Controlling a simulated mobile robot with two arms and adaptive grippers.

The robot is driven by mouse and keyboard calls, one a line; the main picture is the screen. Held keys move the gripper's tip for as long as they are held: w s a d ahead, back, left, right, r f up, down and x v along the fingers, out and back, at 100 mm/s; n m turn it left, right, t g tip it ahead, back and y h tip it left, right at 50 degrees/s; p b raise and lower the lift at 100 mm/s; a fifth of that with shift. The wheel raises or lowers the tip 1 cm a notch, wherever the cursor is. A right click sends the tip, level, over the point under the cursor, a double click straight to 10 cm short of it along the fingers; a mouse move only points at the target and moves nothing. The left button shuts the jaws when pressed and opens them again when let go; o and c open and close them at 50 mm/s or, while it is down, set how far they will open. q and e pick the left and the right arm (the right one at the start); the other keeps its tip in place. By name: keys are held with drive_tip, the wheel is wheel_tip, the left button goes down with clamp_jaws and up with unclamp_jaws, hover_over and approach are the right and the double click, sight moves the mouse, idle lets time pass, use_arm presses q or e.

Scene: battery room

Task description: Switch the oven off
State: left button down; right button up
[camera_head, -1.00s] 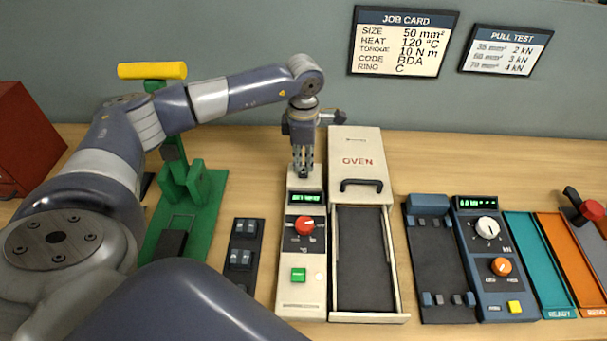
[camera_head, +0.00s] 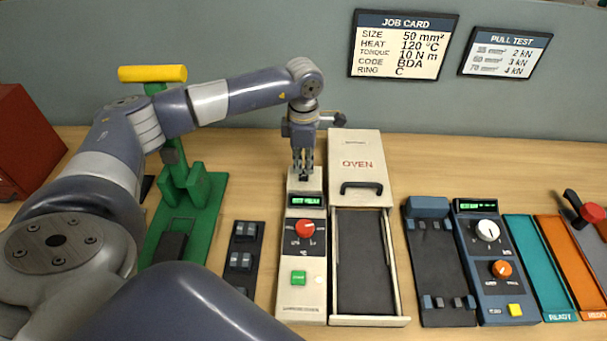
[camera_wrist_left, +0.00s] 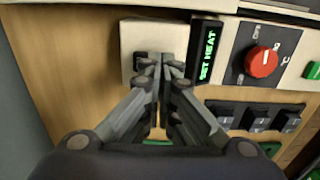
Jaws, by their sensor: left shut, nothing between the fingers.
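The oven (camera_head: 361,148) is a cream box with a dark handle. Its control panel (camera_head: 312,291) stands to its left, with a red knob (camera_head: 305,229), a green button (camera_head: 298,277) and a small lit display (camera_head: 304,199). In the left wrist view the display (camera_wrist_left: 208,52) reads SET HEAT. A small dark switch (camera_wrist_left: 141,62) sits on the panel's pale end beside it, partly hidden by my fingers. My left gripper (camera_head: 302,174) is shut and empty, pointing down at that end; its fingertips (camera_wrist_left: 163,68) are at the switch. I cannot tell if they touch it. My right gripper is not in view.
An open tray (camera_head: 365,262) extends in front of the oven. A green stand (camera_head: 205,205) with a yellow bar and a dark block holder (camera_head: 242,262) are to the left. A blue tester (camera_head: 490,262) and coloured trays (camera_head: 535,262) are to the right.

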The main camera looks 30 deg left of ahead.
sight(303, 177)
use_arm(q)
drive_tip(key=shift+f+b, duration=0.9)
drive_tip(key=shift+f, duration=0.25)
idle(0.6)
drive_tip(key=shift+r, duration=0.15)
drive_tip(key=shift+r+p, duration=2.1)
drive_tip(key=shift+r, duration=1.35)
drive_tip(key=shift+f, duration=0.1)
